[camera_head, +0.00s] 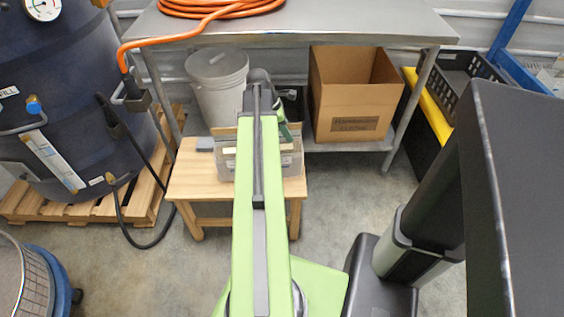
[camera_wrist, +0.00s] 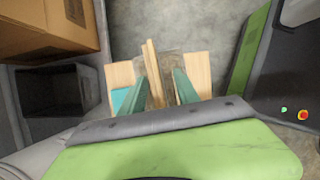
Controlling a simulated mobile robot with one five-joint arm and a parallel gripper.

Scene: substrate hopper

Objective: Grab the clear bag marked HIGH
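A low wooden stool (camera_head: 185,180) carries a small clear-looking bin (camera_head: 290,162) with a wooden divider standing in it. No bag marked HIGH can be made out; the bin's contents are mostly hidden by my arm, and no lettering is legible. In the wrist view, my gripper (camera_wrist: 164,78) is over the bin with its two green fingers apart. The upright wooden divider (camera_wrist: 152,65) shows between the fingers; whether they touch it I cannot tell. In the head view, my arm hides most of the gripper.
A teal flat item (camera_wrist: 121,102) lies on the stool beside the bin. Behind stands a steel table (camera_head: 300,22) with a cardboard box (camera_head: 345,100) and a grey bucket (camera_head: 218,85) on its lower shelf. A dark tank (camera_head: 70,90) stands left. Open floor (camera_head: 330,200) lies right of the stool.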

